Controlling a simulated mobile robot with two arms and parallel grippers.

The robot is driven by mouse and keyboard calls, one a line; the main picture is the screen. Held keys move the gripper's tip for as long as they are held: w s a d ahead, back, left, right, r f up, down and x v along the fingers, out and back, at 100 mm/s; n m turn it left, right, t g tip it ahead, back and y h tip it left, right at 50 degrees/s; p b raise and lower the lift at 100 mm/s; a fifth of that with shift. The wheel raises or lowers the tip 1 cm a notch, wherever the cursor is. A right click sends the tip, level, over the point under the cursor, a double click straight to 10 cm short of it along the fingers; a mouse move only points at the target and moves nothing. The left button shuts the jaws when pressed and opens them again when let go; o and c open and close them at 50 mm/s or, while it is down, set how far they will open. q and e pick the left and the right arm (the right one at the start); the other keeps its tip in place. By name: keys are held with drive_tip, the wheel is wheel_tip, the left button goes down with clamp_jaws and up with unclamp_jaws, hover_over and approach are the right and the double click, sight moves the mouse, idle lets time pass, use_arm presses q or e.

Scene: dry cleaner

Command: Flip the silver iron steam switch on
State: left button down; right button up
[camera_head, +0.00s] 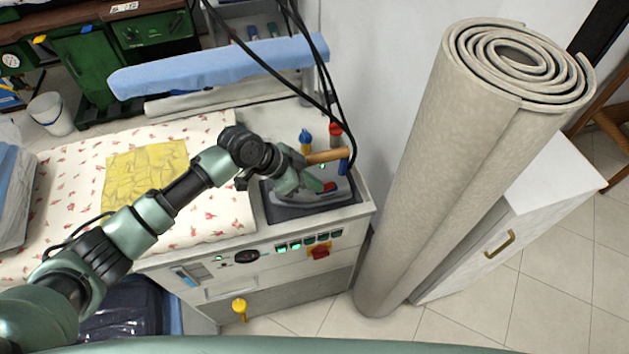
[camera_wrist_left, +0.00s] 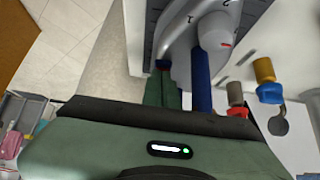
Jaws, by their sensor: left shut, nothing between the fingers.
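The silver iron (camera_head: 340,192) rests on a dark pad (camera_head: 290,211) at the right end of the ironing station, with a wooden handle (camera_head: 328,155) on top. In the left wrist view the silver body (camera_wrist_left: 180,45) fills the top middle, with a pale numbered dial (camera_wrist_left: 214,32). My left gripper (camera_head: 318,187) is shut and empty, low beside the iron under its handle. A small red part (camera_head: 329,187) shows at its fingertips. In the wrist view its green fingers (camera_wrist_left: 162,75) reach to the iron. I cannot make out the steam switch's position or whether the fingers touch it.
A blue valve (camera_head: 306,137) and a red valve (camera_head: 336,131) stand behind the iron, with black hoses (camera_head: 322,95) hanging above. Lit switches (camera_head: 296,245) and a red knob (camera_head: 320,252) are on the front panel. A rolled carpet (camera_head: 440,170) stands close on the right.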

sight(314, 193)
use_arm(q)
drive_tip(key=shift+r+p, duration=0.75)
drive_tip(key=shift+r, duration=0.1)
use_arm(e)
drive_tip(key=shift+a+r, duration=0.15)
drive_tip(key=shift+r, duration=0.6)
use_arm(q)
drive_tip(key=shift+d+r+p, duration=0.1)
drive_tip(key=shift+r+p, duration=0.25)
drive_tip(key=v, duration=1.2)
drive_tip(key=shift+a, duration=0.55)
use_arm(e)
drive_tip(key=shift+a+r, duration=0.25)
drive_tip(key=shift+a, duration=0.3)
use_arm(q)
drive_tip(key=shift+s+f, duration=0.1)
drive_tip(key=shift+s, duration=0.05)
use_arm(e)
drive_tip(key=shift+a, duration=0.1)
